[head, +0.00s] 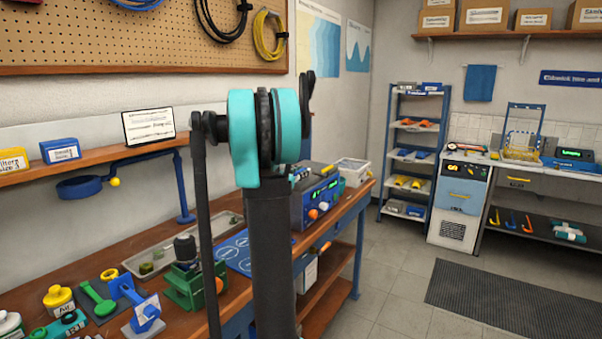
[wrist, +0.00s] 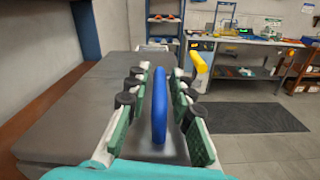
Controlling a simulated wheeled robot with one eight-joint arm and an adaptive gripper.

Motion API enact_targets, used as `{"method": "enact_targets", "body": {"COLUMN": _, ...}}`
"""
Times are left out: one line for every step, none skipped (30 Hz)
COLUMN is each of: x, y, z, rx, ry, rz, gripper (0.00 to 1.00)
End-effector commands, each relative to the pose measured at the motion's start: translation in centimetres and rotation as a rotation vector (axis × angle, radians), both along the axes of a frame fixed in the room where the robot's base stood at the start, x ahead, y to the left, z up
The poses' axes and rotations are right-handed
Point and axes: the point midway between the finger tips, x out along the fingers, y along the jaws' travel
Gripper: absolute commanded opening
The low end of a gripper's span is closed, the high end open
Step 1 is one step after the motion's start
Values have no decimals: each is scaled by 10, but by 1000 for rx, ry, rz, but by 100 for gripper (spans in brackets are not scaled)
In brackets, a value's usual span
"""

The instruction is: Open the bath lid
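In the wrist view, a grey lid-like slab (wrist: 75,98) fills the left and middle. A rounded blue handle (wrist: 159,105) stands upright between the fingers of my gripper (wrist: 160,100). The green finger pads are apart on both sides of it, with visible gaps, so my gripper is open around the handle and not closed on it. In the head view, a blue unit with a green display and orange knobs (head: 318,203), which may be the bath, stands on the bench partly behind my arm. My arm hides most of its top there.
A yellow-tipped part (wrist: 197,63) rises just beyond the right finger. A clear bin (head: 352,171) stands at the bench's far end. A green vise-like fixture (head: 188,288) and small parts sit nearer on the bench. The floor around the dark mat (head: 505,297) is clear.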

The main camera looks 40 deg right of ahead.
Motion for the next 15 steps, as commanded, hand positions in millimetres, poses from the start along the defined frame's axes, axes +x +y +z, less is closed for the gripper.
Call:
{"method": "enact_targets", "body": {"x": 0, "y": 0, "z": 0, "rx": 0, "ry": 0, "rz": 0, "gripper": 13}}
{"method": "enact_targets", "body": {"x": 0, "y": 0, "z": 0, "rx": 0, "ry": 0, "rz": 0, "gripper": 9}}
{"method": "enact_targets", "body": {"x": 0, "y": 0, "z": 0, "rx": 0, "ry": 0, "rz": 0, "gripper": 4}}
{"method": "enact_targets", "body": {"x": 0, "y": 0, "z": 0, "rx": 0, "ry": 0, "rz": 0, "gripper": 0}}
{"method": "enact_targets", "body": {"x": 0, "y": 0, "z": 0, "rx": 0, "ry": 0, "rz": 0, "gripper": 0}}
{"method": "enact_targets", "body": {"x": 0, "y": 0, "z": 0, "rx": 0, "ry": 0, "rz": 0, "gripper": 0}}
{"method": "enact_targets", "body": {"x": 0, "y": 0, "z": 0, "rx": 0, "ry": 0, "rz": 0, "gripper": 0}}
{"method": "enact_targets", "body": {"x": 0, "y": 0, "z": 0, "rx": 0, "ry": 0, "rz": 0, "gripper": 0}}
{"method": "enact_targets", "body": {"x": 0, "y": 0, "z": 0, "rx": 0, "ry": 0, "rz": 0, "gripper": 0}}
{"method": "enact_targets", "body": {"x": 0, "y": 0, "z": 0, "rx": 0, "ry": 0, "rz": 0, "gripper": 0}}
{"method": "enact_targets", "body": {"x": 0, "y": 0, "z": 0, "rx": 0, "ry": 0, "rz": 0, "gripper": 0}}
{"method": "enact_targets", "body": {"x": 0, "y": 0, "z": 0, "rx": 0, "ry": 0, "rz": 0, "gripper": 0}}
{"method": "enact_targets", "body": {"x": 0, "y": 0, "z": 0, "rx": 0, "ry": 0, "rz": 0, "gripper": 0}}
{"method": "enact_targets", "body": {"x": 0, "y": 0, "z": 0, "rx": 0, "ry": 0, "rz": 0, "gripper": 0}}
{"method": "enact_targets", "body": {"x": 0, "y": 0, "z": 0, "rx": 0, "ry": 0, "rz": 0, "gripper": 0}}
